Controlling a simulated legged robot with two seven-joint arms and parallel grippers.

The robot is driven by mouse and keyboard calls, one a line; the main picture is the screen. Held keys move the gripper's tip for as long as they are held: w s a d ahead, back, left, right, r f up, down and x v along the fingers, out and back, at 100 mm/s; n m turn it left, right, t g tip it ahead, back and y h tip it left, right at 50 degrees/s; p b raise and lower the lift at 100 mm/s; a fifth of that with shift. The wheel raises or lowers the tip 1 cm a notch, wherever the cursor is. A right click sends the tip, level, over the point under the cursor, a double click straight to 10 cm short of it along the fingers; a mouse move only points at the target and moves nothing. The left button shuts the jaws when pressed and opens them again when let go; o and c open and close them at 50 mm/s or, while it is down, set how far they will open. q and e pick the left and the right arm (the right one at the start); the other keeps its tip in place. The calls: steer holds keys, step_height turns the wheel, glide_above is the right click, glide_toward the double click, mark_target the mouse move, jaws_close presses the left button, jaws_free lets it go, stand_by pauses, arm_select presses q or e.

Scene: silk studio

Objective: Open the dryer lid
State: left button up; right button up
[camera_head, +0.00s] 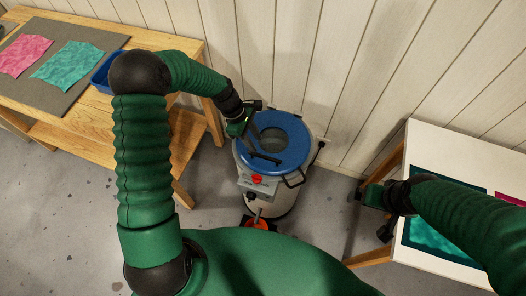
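The dryer (275,194) is a grey-white drum standing on the floor in the middle of the view. Its round blue lid (296,146) lies flat on top, with a dark round centre and a black handle bar (264,158) near the front. My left gripper (248,122) is over the lid's left rim, behind and left of the handle bar. Whether it touches the lid, and how its fingers stand, I cannot tell. My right gripper (374,213) is right of the dryer, beside the white table, with its fingers apart and nothing seen between them.
A wooden table (165,40) at the left holds a grey mat with pink and teal cloths and a blue tray (103,75). A white-topped table (440,150) stands at the right with a teal cloth. A panelled wall is close behind the dryer.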

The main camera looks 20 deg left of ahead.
mark_target(264, 156)
arm_select(q)
steer(key=x, duration=0.7)
steer(key=shift+a+f, duration=0.1)
steer(key=shift+f, duration=0.1)
steer(key=shift+d+f, duration=0.3)
steer(key=shift+f, duration=0.1)
jaws_close()
steer(key=shift+a, duration=0.1)
stand_by(0.5)
